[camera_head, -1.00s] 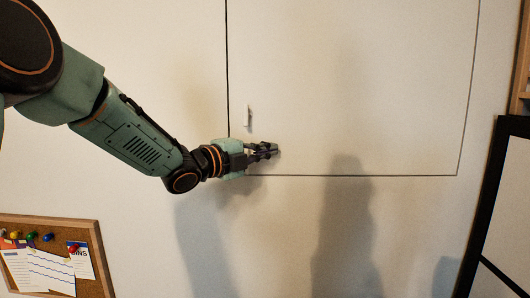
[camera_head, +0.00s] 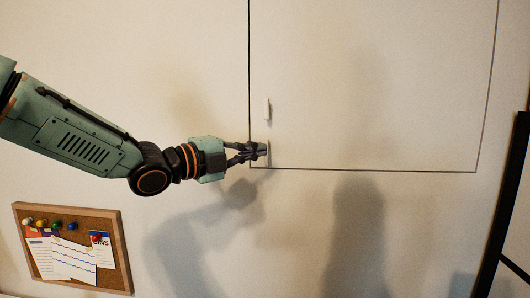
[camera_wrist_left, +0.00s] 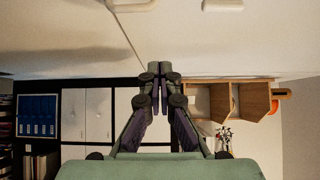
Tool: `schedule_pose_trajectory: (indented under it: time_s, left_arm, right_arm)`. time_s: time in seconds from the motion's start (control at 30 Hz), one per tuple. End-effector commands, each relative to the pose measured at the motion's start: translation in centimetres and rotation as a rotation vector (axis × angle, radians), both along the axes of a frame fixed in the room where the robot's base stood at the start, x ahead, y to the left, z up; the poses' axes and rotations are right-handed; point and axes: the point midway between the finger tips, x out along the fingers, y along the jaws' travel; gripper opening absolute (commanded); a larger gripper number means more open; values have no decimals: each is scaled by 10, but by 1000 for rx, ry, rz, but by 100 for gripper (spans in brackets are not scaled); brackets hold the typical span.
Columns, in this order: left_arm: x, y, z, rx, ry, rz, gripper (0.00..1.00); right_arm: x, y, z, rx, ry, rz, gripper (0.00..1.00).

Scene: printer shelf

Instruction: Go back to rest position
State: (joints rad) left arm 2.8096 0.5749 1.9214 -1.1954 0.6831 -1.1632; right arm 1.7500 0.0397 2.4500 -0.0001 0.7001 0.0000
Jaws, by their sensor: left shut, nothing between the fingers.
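My left gripper (camera_head: 262,150) reaches in from the left in the head view, in front of the lower left corner of a flush white wall panel (camera_head: 380,90). Its fingers are together with nothing between them. A small white handle (camera_head: 267,109) is on the panel just above the fingertips, apart from them. In the left wrist view the fingertips (camera_wrist_left: 160,72) also meet with no object held. My right gripper is not in the head view.
A cork board (camera_head: 115,225) with papers and coloured pins hangs at the lower left. A black frame (camera_head: 508,200) stands at the right. The left wrist view shows wooden shelves (camera_wrist_left: 205,100) and blue binders (camera_wrist_left: 38,115). The wall below the panel is bare.

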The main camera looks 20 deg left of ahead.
Motion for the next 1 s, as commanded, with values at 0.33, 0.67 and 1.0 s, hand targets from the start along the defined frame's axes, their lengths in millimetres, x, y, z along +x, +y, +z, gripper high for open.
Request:
schedule_pose_trajectory:
  time_s: [0.33, 0.67, 1.0]
  left_arm:
    - [-9, 3, 0, -17, 9, -2, 0]
    - [-12, -2, -72, -755, 490, 168, 0]
    - [-60, -17, -292, -1202, 984, 567, 0]
  right_arm:
    - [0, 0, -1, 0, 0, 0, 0]
    - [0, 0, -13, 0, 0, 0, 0]
    - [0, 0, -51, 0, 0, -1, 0]
